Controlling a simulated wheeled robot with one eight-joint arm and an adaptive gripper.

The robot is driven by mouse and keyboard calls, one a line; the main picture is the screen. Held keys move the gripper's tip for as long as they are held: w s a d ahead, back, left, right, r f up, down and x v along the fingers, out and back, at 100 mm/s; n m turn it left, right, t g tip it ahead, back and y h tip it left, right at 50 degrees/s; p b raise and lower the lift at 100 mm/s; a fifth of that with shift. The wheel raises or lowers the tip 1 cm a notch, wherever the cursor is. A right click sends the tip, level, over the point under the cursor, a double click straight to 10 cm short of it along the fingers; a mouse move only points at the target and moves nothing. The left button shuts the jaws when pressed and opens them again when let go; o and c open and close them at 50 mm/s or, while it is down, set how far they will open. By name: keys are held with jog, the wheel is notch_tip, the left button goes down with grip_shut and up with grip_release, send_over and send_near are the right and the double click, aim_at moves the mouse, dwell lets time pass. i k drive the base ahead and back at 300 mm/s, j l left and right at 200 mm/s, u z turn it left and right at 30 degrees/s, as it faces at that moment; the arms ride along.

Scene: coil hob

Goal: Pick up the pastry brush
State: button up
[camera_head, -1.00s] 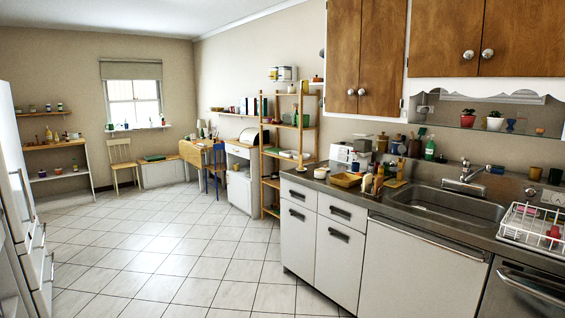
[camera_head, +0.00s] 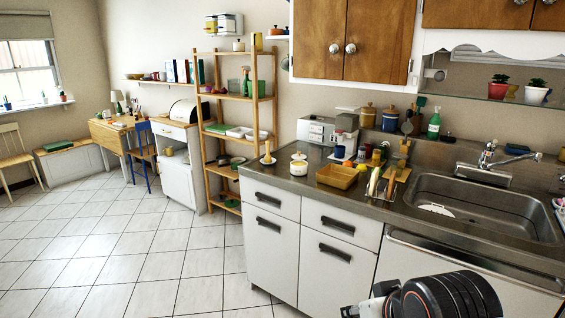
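I cannot pick out the pastry brush for certain at this size. Several small utensils and pots stand close together on the steel counter (camera_head: 310,203) left of the sink. A slim upright wooden-handled item (camera_head: 267,153) stands at the counter's left end; I cannot tell what it is. Other upright items (camera_head: 374,183) stand near the front edge beside a tan tray (camera_head: 337,177). A black and grey part of my arm shows at the bottom right, in front of the cabinets. My gripper's fingers are not in view.
The sink (camera_head: 480,207) is to the right, with a tap (camera_head: 487,160) behind it. A white lidded pot (camera_head: 299,165) and a coffee machine (camera_head: 322,131) stand on the counter. A wooden shelf unit (camera_head: 205,135) adjoins its left end. The tiled floor (camera_head: 130,255) at left is clear.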

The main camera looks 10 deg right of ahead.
aim_at(267, 158)
jog(key=i+u, duration=0.5)
jog(key=i, duration=1.15)
